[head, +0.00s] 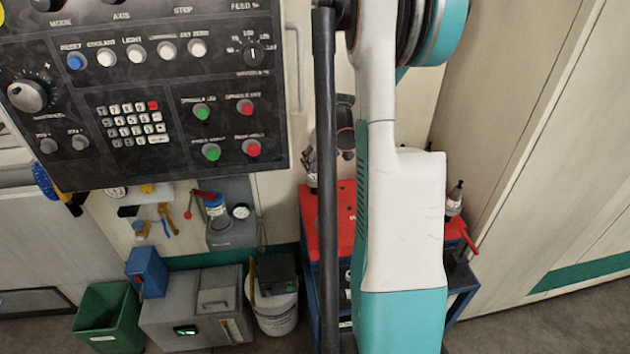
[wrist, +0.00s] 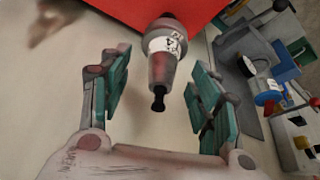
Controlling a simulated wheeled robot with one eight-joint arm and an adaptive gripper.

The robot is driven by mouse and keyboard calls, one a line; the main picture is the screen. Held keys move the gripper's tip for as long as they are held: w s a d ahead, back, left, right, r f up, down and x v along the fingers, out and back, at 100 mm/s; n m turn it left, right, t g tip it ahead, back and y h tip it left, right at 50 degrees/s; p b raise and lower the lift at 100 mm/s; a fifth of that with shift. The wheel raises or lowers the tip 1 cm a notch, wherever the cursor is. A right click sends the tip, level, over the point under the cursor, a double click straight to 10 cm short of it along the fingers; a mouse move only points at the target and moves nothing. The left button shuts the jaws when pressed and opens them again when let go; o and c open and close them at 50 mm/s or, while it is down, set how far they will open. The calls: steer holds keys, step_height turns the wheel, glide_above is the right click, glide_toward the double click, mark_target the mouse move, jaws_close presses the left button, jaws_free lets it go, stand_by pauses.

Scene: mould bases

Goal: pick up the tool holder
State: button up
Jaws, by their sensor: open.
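A tool holder (wrist: 162,70), a grey metal taper with a white label and a dark knob at its narrow end, shows in the wrist view against the red cart top (wrist: 130,10). My gripper (wrist: 157,75) is open, with one green-padded finger on each side of the holder and visible gaps between. Nothing is gripped. In the head view, a tool holder (head: 454,200) stands on the right of the red cart top (head: 342,212), partly behind my arm. I cannot tell whether it is the same one. My arm hides the middle of the cart.
A control panel (head: 140,90) fills the upper left of the head view. A green bin (head: 108,318), a grey case (head: 195,312) and a white bucket (head: 277,315) stand on the floor left of the cart. A pale cabinet wall (head: 545,150) rises at right.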

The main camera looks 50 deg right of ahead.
mark_target(315, 167)
steer(key=b+x, duration=0.1)
steer(key=x, duration=0.3)
steer(key=shift+w+a+f, duration=0.1)
steer(key=shift+w, duration=0.05)
jaws_close()
